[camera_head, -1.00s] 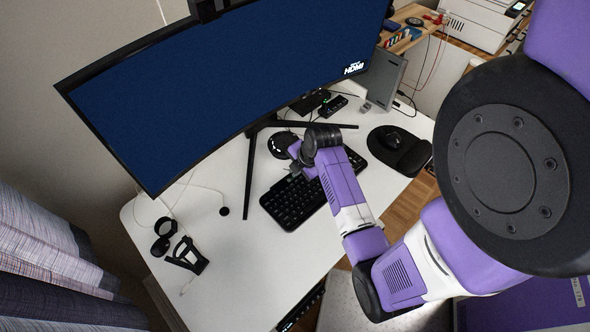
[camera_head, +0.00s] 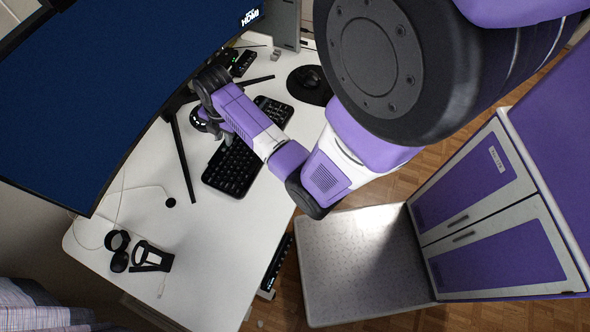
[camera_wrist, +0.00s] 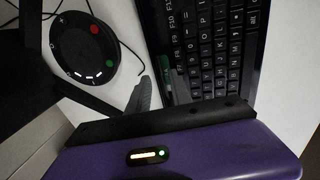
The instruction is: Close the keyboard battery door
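The black keyboard (camera_head: 232,168) lies on the white desk, partly covered by my arm in the head view. In the wrist view the keyboard (camera_wrist: 205,50) shows its keys and one long edge at the upper right. My gripper (camera_head: 224,136) is low by the keyboard's monitor-side edge, mostly hidden by my wrist. In the wrist view a dark grey pointed piece (camera_wrist: 140,97), perhaps a fingertip, shows beside the keyboard edge. I cannot tell whether it touches, or whether the gripper is open.
A round black speakerphone (camera_wrist: 83,47) sits close beside the keyboard. The monitor (camera_head: 100,85) and its stand leg (camera_head: 182,158) are near my arm. A mouse on a black pad (camera_head: 309,82) is at the upper right.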

